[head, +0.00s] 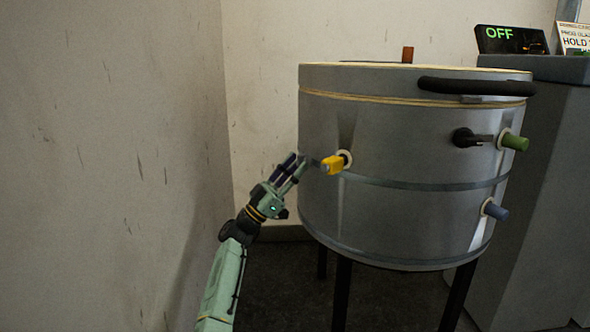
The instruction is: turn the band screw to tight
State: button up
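A grey round kiln-like drum (400,220) stands on dark legs. A darker metal band (430,187) runs around its middle. My gripper (301,160) is at the drum's left side, with its dark fingers pointing up and right. A small dark grey piece (315,163) shows between the fingertips and a yellow plug (332,166); it may be the band screw, but it is too small to tell. I cannot tell whether the fingers touch it or are closed on it. The yellow plug sits in front of a pale round collar, just right of the fingertips.
A green plug (515,142) and a blue plug (495,210) stick out on the drum's right, near a dark latch (469,138). A black handle (477,87) is on the lid. A display reading OFF (511,40) stands on a grey cabinet (545,190). A bare wall (110,150) is at left.

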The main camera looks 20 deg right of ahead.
jog(key=v, duration=0.7)
jog(key=shift+a+f, duration=0.2)
jog(key=shift+a, duration=0.05)
jog(key=shift+o, duration=0.4)
